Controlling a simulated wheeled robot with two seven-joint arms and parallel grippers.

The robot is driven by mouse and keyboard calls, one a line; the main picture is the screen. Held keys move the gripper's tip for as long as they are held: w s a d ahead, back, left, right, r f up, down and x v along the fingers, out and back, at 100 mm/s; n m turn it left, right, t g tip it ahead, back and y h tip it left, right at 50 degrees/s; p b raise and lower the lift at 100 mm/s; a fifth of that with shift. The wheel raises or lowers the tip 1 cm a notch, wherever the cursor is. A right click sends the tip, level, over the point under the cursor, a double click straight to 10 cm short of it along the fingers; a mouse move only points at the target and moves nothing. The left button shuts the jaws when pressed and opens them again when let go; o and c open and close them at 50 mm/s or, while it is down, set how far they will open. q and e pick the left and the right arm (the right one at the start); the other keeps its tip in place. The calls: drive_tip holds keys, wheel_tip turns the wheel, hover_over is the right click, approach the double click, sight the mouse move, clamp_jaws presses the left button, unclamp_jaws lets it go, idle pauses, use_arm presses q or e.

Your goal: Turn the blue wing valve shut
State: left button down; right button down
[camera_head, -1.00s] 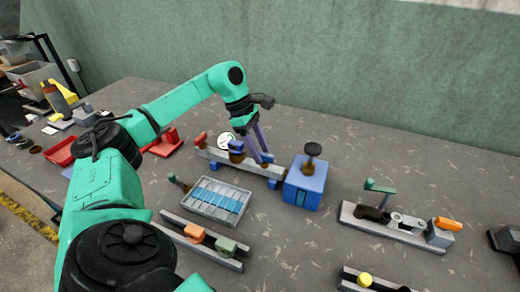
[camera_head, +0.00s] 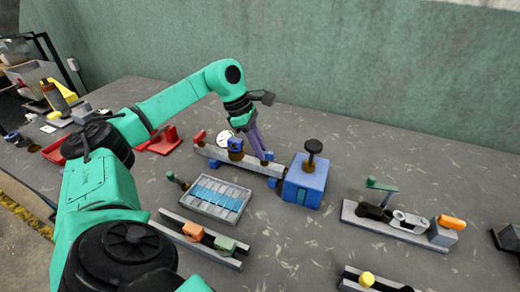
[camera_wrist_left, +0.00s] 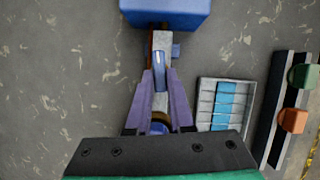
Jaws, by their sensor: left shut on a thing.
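The blue wing valve (camera_wrist_left: 159,78) shows in the left wrist view as a narrow blue wing on the grey rail, near the blue box. My left gripper (camera_wrist_left: 159,76) has its purple fingers on either side of the wing and is shut on it. In the head view my left gripper (camera_head: 266,159) reaches down to the rail's right part, and the fingers largely hide the wing there. My right gripper is not in view.
The grey rail (camera_head: 212,152) also carries a red part (camera_head: 199,137), a white gauge (camera_head: 224,140) and another blue part (camera_head: 235,144). The blue box (camera_head: 305,184) with a black knob stands close right. A grey tray (camera_head: 188,194) lies in front.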

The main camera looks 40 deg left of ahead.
use_arm(q)
drive_tip(key=n+b, duration=0.1)
drive_tip(key=n, duration=0.1)
drive_tip(key=n+t+b, duration=0.1)
drive_tip(key=n, duration=0.1)
drive_tip(key=shift+s+d+t+y, duration=0.1)
drive_tip(key=shift+s+t+y, duration=0.1)
drive_tip(key=shift+t+y, duration=0.15)
drive_tip(key=shift+d+n+y+b, duration=0.15)
drive_tip(key=shift+n+y+b, duration=0.3)
drive_tip(key=shift+n, duration=0.65)
drive_tip(key=shift+s+d+r+n+t+y, duration=0.1)
drive_tip(key=shift+n+t+y, duration=0.2)
drive_tip(key=shift+n, duration=0.6)
drive_tip(key=n, duration=0.1)
drive_tip(key=n+y+p, duration=0.1)
drive_tip(key=n, duration=0.1)
drive_tip(key=shift+d+r+n, duration=0.15)
drive_tip(key=shift+d+n, duration=0.05)
drive_tip(key=shift+n, duration=0.1)
drive_tip(key=n+y+p, duration=0.1)
drive_tip(key=n, duration=0.2)
drive_tip(key=shift+d+p, duration=0.2)
drive_tip(key=shift+p, duration=0.15)
drive_tip(key=shift+n+y+p, duration=0.4)
drive_tip(key=shift+n+y, duration=0.1)
drive_tip(key=shift+n, duration=0.3)
drive_tip(key=c, duration=0.8)
unclamp_jaws()
drive_tip(key=shift+d, duration=0.1)
